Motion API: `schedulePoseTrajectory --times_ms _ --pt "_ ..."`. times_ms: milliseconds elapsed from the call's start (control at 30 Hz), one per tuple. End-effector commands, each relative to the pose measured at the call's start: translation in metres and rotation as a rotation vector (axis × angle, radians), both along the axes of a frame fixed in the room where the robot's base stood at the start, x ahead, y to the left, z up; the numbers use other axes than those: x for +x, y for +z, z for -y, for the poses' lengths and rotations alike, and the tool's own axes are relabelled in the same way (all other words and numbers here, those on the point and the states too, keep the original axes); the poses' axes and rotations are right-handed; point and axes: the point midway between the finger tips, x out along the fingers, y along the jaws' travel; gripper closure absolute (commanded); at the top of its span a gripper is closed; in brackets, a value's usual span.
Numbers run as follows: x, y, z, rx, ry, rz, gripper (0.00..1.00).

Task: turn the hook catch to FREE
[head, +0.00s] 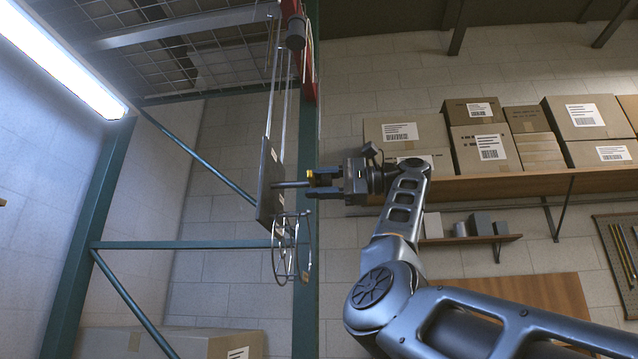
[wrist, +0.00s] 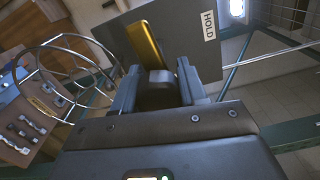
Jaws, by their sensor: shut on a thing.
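The hook catch shows in the wrist view as a brass-yellow bar (wrist: 147,46) with a dark rounded piece at its near end. It lies in front of a dark plate (wrist: 190,40) that carries a white HOLD label (wrist: 208,25). No FREE label is visible. In the head view the dark plate (head: 268,185) hangs edge-on, and a short dark stem sticks out from it toward my gripper (head: 313,184). My gripper comes from the right and is shut on the catch. In the wrist view its fingers (wrist: 157,88) stand either side of the dark piece, which they partly hide.
A wire hoop cage (head: 290,248) hangs under the plate, and shows left in the wrist view (wrist: 62,48). Thin rods (head: 279,90) run up from the plate. A green post (head: 305,270) stands close behind. Boxes (head: 487,148) fill a shelf at right.

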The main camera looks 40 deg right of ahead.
Motion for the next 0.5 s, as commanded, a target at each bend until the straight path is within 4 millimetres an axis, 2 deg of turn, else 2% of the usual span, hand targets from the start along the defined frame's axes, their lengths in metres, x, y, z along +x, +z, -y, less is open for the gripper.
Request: schedulePoseTrajectory --times_ms 500 --pt "0.0000 0.0002 0.0017 0.041 -0.004 -0.029 0.89"
